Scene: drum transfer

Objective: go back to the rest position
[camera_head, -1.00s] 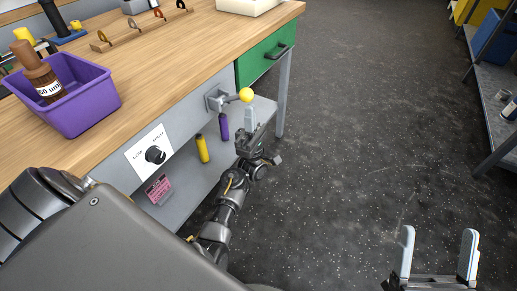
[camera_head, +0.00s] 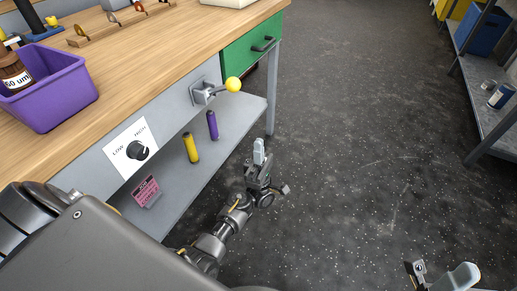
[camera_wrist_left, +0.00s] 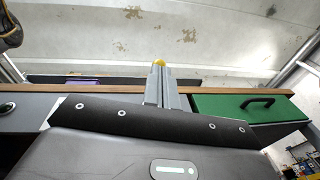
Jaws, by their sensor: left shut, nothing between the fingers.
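My left gripper (camera_head: 259,147) is shut and empty, its fingers together and pointing up. In the head view it hangs in front of the bench, below and right of the lever with the yellow knob (camera_head: 233,84), apart from it. In the left wrist view the shut fingers (camera_wrist_left: 160,75) stand in the middle, with the yellow knob just beyond their tips. My right gripper (camera_head: 440,276) shows only partly at the bottom right edge of the head view, over bare floor; its spread cannot be made out.
The wooden bench (camera_head: 155,52) fills the left, with a purple bin (camera_head: 55,88), a dial panel (camera_head: 131,150) and a green drawer (camera_head: 252,48). Yellow and purple cylinders stand on its lower shelf (camera_head: 190,178). A grey rack (camera_head: 485,105) stands right. The floor between is clear.

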